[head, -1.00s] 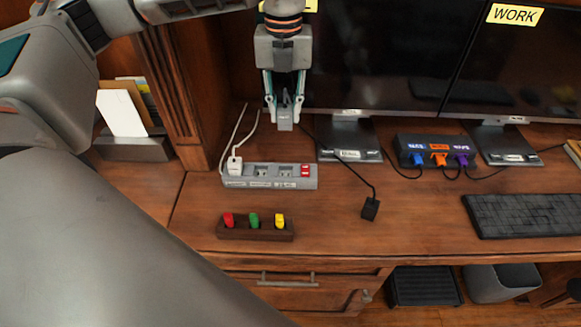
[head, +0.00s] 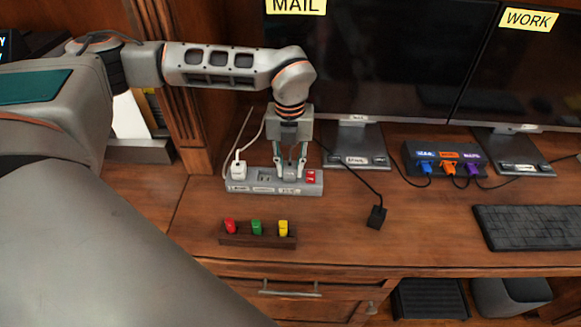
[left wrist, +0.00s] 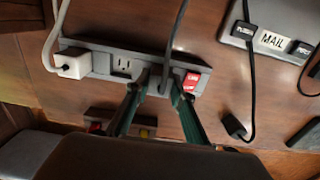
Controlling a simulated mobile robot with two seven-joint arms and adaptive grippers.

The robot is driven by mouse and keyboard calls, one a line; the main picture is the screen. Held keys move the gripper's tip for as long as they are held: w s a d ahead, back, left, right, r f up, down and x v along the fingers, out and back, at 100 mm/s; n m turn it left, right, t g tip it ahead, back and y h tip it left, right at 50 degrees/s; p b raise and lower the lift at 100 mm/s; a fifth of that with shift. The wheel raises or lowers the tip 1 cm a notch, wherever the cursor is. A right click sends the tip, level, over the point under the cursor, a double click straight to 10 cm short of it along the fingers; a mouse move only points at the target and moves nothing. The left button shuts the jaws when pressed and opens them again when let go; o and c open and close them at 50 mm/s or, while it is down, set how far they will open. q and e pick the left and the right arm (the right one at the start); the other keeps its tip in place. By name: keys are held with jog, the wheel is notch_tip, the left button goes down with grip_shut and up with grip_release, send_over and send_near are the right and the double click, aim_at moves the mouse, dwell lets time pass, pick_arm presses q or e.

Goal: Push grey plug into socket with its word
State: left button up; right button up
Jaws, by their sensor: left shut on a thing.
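The grey power strip (head: 270,187) lies on the desk; the left wrist view also shows it (left wrist: 102,66). A white plug (head: 239,168) sits at its left end. A bare socket (left wrist: 124,67) lies between the white plug and my fingers, and a red switch (head: 311,176) is at the right end. My left gripper (head: 289,170) points down at the strip, just left of the switch, shut on the grey plug. The fingers mostly hide the plug, so I cannot tell how deep it sits. The strip's front labels are too small to read. My right gripper is not in view.
A black plug (head: 376,216) on a cord lies to the right. A wooden holder (head: 257,241) with red, green and yellow pieces stands in front. Behind are monitors labelled MAIL (head: 296,5) and WORK (head: 529,19). A dark hub (head: 411,160) and keyboard (head: 530,229) are further right.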

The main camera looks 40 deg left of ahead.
aim_at(290, 165)
pick_arm(q)
jog(key=shift+f, duration=0.2)
jog(key=shift+f, duration=0.2)
jog(key=o, duration=0.8)
jog(key=shift+r, duration=0.15)
notch_tip(290, 165, up, 12)
jog(key=p, duration=0.1)
dwell(0.4)
